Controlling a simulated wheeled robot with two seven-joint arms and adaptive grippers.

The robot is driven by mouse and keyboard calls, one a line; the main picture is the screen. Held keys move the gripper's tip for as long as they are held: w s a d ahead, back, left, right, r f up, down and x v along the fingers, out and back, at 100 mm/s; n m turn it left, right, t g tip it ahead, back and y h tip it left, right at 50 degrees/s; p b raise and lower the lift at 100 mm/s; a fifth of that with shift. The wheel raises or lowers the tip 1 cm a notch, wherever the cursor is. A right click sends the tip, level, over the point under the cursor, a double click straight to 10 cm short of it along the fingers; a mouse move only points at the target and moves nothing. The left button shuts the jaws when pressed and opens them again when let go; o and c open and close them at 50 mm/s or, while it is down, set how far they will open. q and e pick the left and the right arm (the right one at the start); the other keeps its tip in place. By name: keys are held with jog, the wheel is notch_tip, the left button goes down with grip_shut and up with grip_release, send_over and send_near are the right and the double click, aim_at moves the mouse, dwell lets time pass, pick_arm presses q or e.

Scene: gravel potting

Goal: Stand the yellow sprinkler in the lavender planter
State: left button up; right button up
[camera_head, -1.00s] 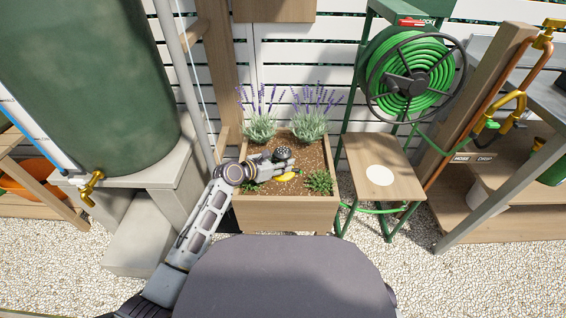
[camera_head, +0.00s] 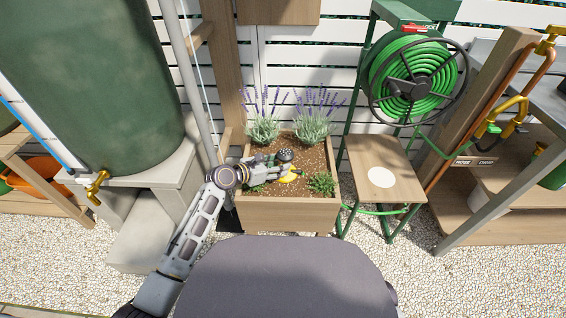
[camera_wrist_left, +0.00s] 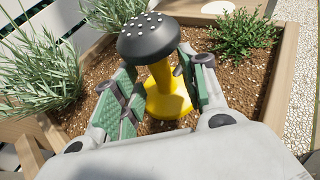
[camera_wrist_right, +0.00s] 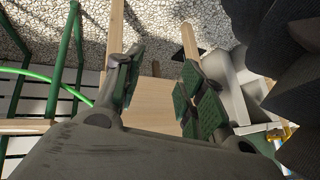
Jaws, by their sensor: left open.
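The yellow sprinkler (camera_head: 291,178) with a black domed head stands upright on the brown soil of the wooden lavender planter (camera_head: 290,216), between the lavender and a low green herb at the front right. In the left wrist view its yellow stem and flared base (camera_wrist_left: 166,97) show between the fingers. My left gripper (camera_head: 278,172) is open, with its green-padded fingers apart on either side of the sprinkler; some gap shows beside the stem. My right gripper (camera_wrist_right: 158,85) is open and empty; it shows only in its own wrist view.
Lavender plants (camera_head: 313,125) stand along the planter's back. A small wooden stand (camera_head: 383,172) with a white disc and a green hose reel (camera_head: 415,85) are to the right. A green tank (camera_head: 95,85) with a brass tap stands left. Gravel is in front.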

pick_arm(q)
jog(key=p+v, duration=0.2)
jog(key=v, duration=0.4)
jog(key=shift+r, duration=0.1)
jog(key=shift+p+v, duration=0.5)
jog(key=shift+v, duration=0.55)
pick_arm(e)
notch_tip(320, 180, up, 6)
jog(key=d+g, duration=0.1)
jog(key=shift+r+n+h, duration=0.15)
jog(key=shift+n+h, duration=0.15)
jog(key=shift+h, duration=0.1)
jog(key=shift+s+d, duration=0.1)
